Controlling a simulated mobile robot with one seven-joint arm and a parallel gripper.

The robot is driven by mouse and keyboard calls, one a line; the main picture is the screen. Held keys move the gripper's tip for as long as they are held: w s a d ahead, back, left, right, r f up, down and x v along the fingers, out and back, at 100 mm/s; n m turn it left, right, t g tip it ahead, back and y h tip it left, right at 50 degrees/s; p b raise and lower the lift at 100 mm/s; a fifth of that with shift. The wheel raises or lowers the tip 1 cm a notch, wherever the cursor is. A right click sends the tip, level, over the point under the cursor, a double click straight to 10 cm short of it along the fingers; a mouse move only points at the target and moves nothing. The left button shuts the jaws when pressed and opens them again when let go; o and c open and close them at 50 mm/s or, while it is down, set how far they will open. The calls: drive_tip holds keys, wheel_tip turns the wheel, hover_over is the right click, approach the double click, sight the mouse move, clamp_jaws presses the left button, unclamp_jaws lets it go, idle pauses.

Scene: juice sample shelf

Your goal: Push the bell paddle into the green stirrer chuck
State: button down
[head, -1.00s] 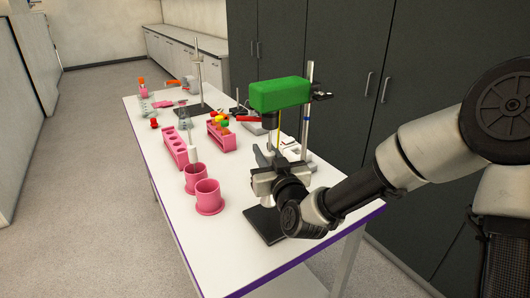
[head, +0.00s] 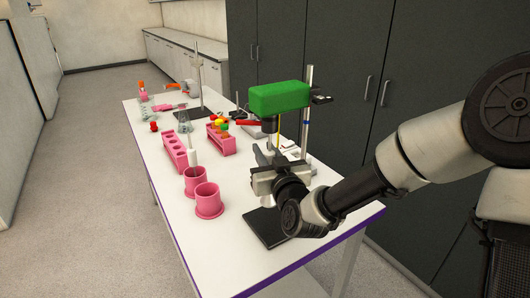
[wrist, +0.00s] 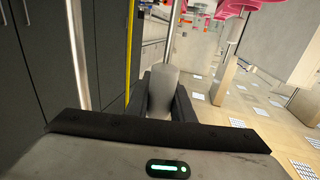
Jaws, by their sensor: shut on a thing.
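The green stirrer (head: 277,97) is mounted on an upright metal rod (head: 307,108). Its dark chuck (head: 269,124) faces down under the green housing. My gripper (head: 268,180) is below the chuck, above the dark base plate. In the wrist view, the dark fingers (wrist: 163,100) are shut on the bell paddle (wrist: 162,88), a pale grey piece whose thin shaft (wrist: 172,40) points up. In the head view the gripper hides much of the paddle. A thin stem (head: 269,143) shows between gripper and chuck; I cannot tell whether it touches the chuck.
Two pink cups (head: 208,202) and a pink rack (head: 175,152) stand left of my gripper on the white table (head: 230,242). A second pink rack (head: 221,140) with coloured caps is behind. A yellow rod (wrist: 132,50) stands close by. The table's front left is clear.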

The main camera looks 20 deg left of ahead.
drive_tip(key=shift+r+p, duration=0.45)
drive_tip(key=shift+r, duration=1.15)
idle(0.7)
drive_tip(key=c, duration=1.5)
unclamp_jaws()
drive_tip(key=shift+o, duration=0.2)
drive_tip(key=shift+f, duration=0.1)
